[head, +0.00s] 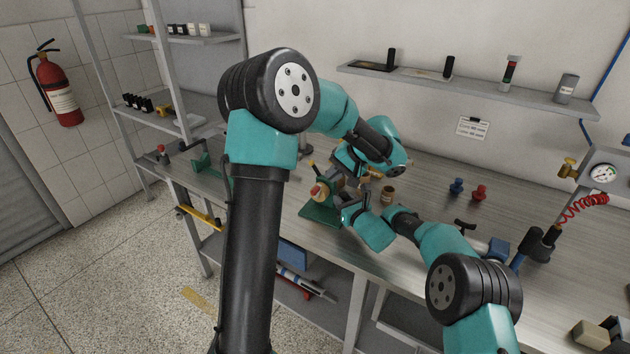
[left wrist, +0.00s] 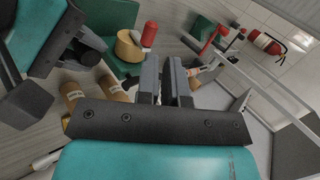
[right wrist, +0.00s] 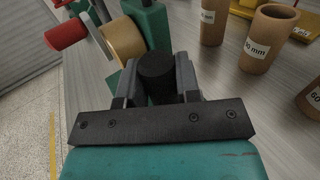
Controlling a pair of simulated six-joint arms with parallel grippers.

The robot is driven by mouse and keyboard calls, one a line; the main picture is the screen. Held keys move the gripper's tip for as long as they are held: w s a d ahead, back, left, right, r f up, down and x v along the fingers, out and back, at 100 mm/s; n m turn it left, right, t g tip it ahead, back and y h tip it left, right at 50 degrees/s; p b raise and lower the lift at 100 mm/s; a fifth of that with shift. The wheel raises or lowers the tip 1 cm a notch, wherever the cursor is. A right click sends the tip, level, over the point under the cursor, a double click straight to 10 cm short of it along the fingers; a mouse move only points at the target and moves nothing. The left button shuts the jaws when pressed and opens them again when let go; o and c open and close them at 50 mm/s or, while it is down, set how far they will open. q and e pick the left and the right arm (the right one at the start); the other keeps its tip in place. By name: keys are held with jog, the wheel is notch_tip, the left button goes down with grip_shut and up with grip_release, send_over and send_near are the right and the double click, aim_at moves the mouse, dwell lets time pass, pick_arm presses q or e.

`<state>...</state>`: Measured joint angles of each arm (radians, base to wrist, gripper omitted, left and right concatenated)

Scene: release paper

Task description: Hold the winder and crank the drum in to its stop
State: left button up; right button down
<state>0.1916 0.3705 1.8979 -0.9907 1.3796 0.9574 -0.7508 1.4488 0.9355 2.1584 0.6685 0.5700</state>
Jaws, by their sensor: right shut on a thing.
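The green winder (head: 322,205) stands near the bench's front edge, with a tan drum and a red part. In the right wrist view the tan drum (right wrist: 122,40), red cylinder (right wrist: 66,34) and green post (right wrist: 152,22) show beyond the fingers. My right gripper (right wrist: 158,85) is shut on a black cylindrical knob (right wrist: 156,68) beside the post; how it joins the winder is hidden. My left gripper (left wrist: 165,80) is above the bench, with a narrow gap between its fingers and nothing clearly in it. The drum (left wrist: 129,46) and red cylinder (left wrist: 149,34) lie beyond it, apart from its fingers.
Brown labelled cups (right wrist: 265,38) stand close beside the winder. Blue (head: 457,186) and red (head: 479,192) small pieces sit on the bench to the right. A gauge (head: 603,173) with a red coiled hose is at far right. Bench around the small pieces is clear.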

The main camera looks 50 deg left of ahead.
aim_at(316, 188)
pick_arm(q)
jog(key=s+a+n+h, duration=0.1)
jog(key=a+n+h, duration=0.1)
jog(key=s+a+n+h, duration=0.1)
jog(key=a+n+h, duration=0.1)
jog(key=a+n, duration=0.1)
jog(key=s+a+n+h, duration=0.2)
jog(key=a, duration=0.1)
jog(key=shift+r+n, duration=0.1)
jog(key=shift+n, duration=0.3)
grip_shut()
jog(key=s+a+r+n+t+h, duration=0.1)
jog(key=a+r+n+t+h, duration=0.3)
jog(key=a+n+t+h, duration=0.1)
jog(key=a+n+t, duration=0.1)
jog(key=a+n, duration=0.1)
jog(key=shift+a+r, duration=0.15)
jog(key=shift+a, duration=0.15)
jog(key=w+d+r+x, duration=0.1)
jog(key=d+x, duration=0.1)
jog(key=x, duration=1)
jog(key=shift+d+f, duration=0.35)
jog(key=shift+w+d, duration=0.15)
jog(key=shift+d, duration=0.3)
jog(key=shift+w+d, duration=0.2)
jog(key=shift+d, duration=0.25)
